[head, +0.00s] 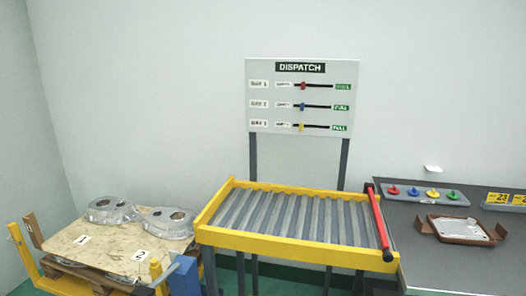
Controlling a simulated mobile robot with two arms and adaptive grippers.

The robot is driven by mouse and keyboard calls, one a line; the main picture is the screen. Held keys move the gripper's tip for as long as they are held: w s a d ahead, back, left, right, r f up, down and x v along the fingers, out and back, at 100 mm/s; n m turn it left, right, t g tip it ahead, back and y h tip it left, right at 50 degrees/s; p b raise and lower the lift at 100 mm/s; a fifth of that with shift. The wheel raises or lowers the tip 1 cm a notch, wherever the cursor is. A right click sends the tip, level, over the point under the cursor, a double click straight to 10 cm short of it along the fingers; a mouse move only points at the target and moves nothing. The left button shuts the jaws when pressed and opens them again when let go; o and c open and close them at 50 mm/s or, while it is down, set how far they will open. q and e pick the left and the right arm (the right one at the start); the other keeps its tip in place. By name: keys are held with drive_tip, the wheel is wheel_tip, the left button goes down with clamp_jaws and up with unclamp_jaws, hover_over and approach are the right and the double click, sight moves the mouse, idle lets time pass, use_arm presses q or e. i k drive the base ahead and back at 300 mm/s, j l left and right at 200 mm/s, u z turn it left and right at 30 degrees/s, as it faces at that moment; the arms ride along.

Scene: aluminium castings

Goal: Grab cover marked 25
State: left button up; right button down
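No number 25 can be read on any part in the head view. A flat silvery metal piece (462,229) lies in a brown holder (427,224) on the grey table at the right; I cannot tell whether it is a cover or marked. Two silvery castings with openings, one at the left (111,210) and one at the right (168,223), lie on a wooden board (105,243) at the lower left. Neither of my grippers shows in this view.
A yellow-framed roller conveyor (290,242) with a red bar (379,220) stands empty in the middle. A dispatch board (301,97) with three sliders rises behind it. The grey table (440,270) holds several coloured knobs (413,192) and yellow number cards (497,199) at the edge.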

sight(449, 227)
drive_tip(key=z, duration=1.35)
drive_tip(key=i+j, duration=0.55)
drive_tip(key=i, duration=0.15)
